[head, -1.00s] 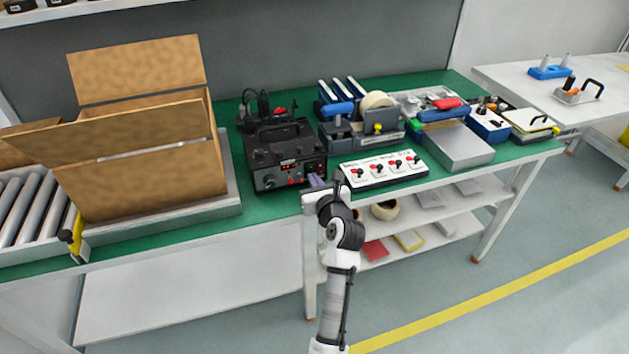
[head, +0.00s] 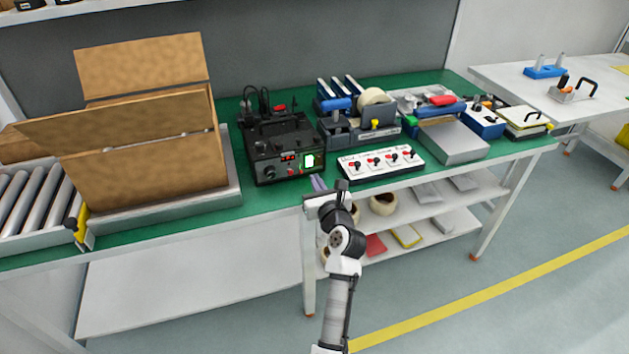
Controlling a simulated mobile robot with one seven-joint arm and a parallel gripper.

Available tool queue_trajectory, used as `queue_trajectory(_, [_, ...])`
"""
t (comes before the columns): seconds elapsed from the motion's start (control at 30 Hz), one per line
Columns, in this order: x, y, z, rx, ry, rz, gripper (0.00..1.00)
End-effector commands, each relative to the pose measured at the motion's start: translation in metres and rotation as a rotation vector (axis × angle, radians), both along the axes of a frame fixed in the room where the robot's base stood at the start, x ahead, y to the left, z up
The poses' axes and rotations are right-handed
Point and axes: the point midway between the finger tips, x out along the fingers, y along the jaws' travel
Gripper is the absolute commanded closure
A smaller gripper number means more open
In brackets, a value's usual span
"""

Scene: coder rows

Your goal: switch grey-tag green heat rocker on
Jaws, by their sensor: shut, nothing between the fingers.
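The green heat rocker (head: 309,161) is on the right of the front panel of a black bench unit (head: 268,134). A grey tag is too small to make out. A red display (head: 289,157) is lit to its left. My gripper (head: 318,183) is shut and empty, in front of and below the rocker, apart from the panel, near the bench's front edge. Its fingers are small and partly hidden by my wrist.
A white panel with several red-and-black switches (head: 381,163) stands just right of my gripper. A tape dispenser (head: 360,122) is behind it. An open cardboard box (head: 140,165) is at left. The green bench top (head: 225,203) has little clear room.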

Motion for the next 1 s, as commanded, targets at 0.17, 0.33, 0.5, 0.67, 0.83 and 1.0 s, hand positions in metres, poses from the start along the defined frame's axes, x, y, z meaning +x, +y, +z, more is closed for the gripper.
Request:
queue_trajectory(0.17, [-0.033,-0.012,-0.010,-0.001,0.002,-0.003,1.00])
queue_trajectory(0.33, [-0.066,-0.023,-0.014,-0.002,0.002,-0.003,1.00])
queue_trajectory(0.5, [-0.086,-0.030,-0.016,0.000,0.000,-0.003,1.00])
queue_trajectory(0.67, [-0.093,-0.032,-0.016,0.000,-0.001,-0.001,1.00])
queue_trajectory(0.83, [-0.094,-0.032,-0.016,0.000,-0.001,-0.001,1.00])
queue_trajectory(1.0, [-0.094,-0.032,-0.016,0.000,-0.001,-0.001,1.00])
